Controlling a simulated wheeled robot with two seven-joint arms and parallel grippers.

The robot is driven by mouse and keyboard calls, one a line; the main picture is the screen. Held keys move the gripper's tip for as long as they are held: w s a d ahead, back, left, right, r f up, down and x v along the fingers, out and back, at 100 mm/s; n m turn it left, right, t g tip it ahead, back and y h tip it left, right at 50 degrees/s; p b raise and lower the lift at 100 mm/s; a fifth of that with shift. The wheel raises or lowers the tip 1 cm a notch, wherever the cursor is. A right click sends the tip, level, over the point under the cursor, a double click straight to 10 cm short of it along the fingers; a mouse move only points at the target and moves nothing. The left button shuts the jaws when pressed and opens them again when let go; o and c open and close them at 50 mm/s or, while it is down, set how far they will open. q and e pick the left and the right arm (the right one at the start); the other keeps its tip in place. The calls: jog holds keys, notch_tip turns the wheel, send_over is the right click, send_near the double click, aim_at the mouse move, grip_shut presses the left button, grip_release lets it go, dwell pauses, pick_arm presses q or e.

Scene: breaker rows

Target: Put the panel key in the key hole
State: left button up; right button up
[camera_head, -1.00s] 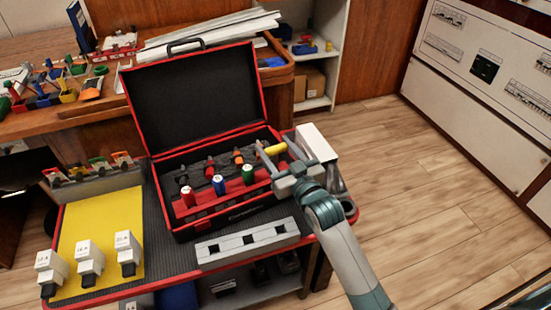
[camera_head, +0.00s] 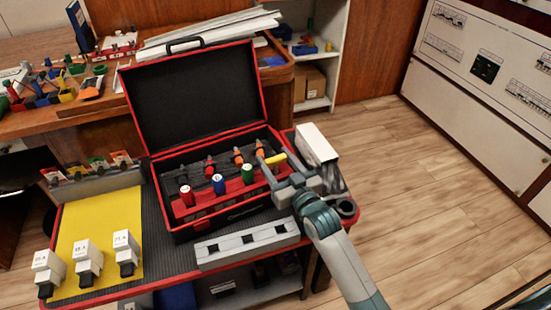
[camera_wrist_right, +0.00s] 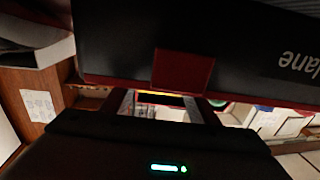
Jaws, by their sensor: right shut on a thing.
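My right gripper (camera_head: 269,162) is shut on a yellow piece (camera_head: 277,158), above the right end of the open red-and-black toolbox (camera_head: 187,227). I cannot tell from its visible part whether this piece is the panel key. A thin yellow strip (camera_wrist_right: 165,97) shows between the fingers (camera_wrist_right: 165,105) in the right wrist view, with the toolbox wall close in front. I cannot make out a key hole. A white wall panel (camera_head: 470,60) with a small dark square (camera_head: 486,67) stands at the far right. My left gripper is not in view.
The toolbox holds red, blue and green-capped pieces and several screwdrivers. A white box (camera_head: 316,143) stands at its right. A grey three-slot block (camera_head: 247,244) lies in front. White breakers (camera_head: 88,258) stand on the yellow mat (camera_head: 100,215). The wooden floor to the right is clear.

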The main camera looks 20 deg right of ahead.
jog(key=shift+f, duration=0.15)
jog(key=o, duration=1)
jog(key=shift+f, duration=0.1)
jog(key=shift+o, duration=0.2)
jog(key=shift+r, duration=0.45)
jog(key=s+d, duration=0.2)
jog(key=s, duration=0.9)
jog(key=shift+s+r+p, duration=0.25)
jog(key=shift+s+p, duration=0.15)
jog(key=shift+p, duration=0.05)
